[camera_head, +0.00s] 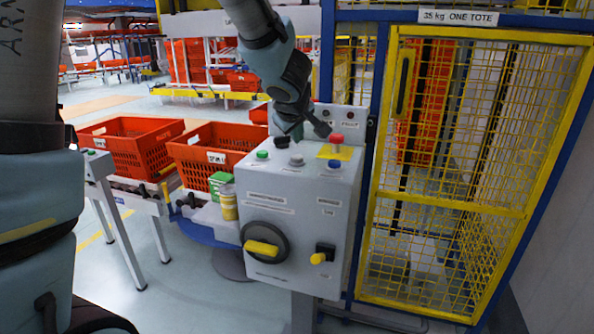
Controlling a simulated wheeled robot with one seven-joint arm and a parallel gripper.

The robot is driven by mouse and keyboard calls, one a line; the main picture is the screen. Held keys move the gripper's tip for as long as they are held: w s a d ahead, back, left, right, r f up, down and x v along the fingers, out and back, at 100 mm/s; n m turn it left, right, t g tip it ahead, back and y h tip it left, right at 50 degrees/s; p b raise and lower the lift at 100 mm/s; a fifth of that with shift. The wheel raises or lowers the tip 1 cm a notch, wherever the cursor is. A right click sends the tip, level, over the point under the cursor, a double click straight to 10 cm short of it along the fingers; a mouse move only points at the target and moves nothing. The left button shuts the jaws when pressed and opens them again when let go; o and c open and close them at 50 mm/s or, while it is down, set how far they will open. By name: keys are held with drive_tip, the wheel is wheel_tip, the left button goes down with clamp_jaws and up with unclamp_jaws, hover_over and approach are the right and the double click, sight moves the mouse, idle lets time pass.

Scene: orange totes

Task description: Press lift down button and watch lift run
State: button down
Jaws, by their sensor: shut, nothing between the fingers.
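A grey control box (290,215) stands in the middle of the head view. Its sloped top carries a green button (262,155), a grey button (296,161), a black knob (282,142), a blue button (334,164) and a red button (336,140) on a yellow plate. Their labels are too small to read. My gripper (322,129) is shut and empty over the back of the box top, just left of the red button; contact with any button cannot be told. The lift cage (455,200), with a yellow mesh door and a "35 kg ONE TOTE" sign, stands on the right.
Orange totes (137,150) (208,155) sit on a conveyor left of the box. Green and yellow containers (229,205) stand close to its left side.

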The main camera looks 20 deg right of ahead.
sight(297, 159)
drive_tip(key=shift+f+b, duration=0.45)
drive_tip(key=shift+f, duration=0.55)
drive_tip(key=shift+f, duration=0.1)
idle(1.1)
drive_tip(key=shift+f, duration=0.3)
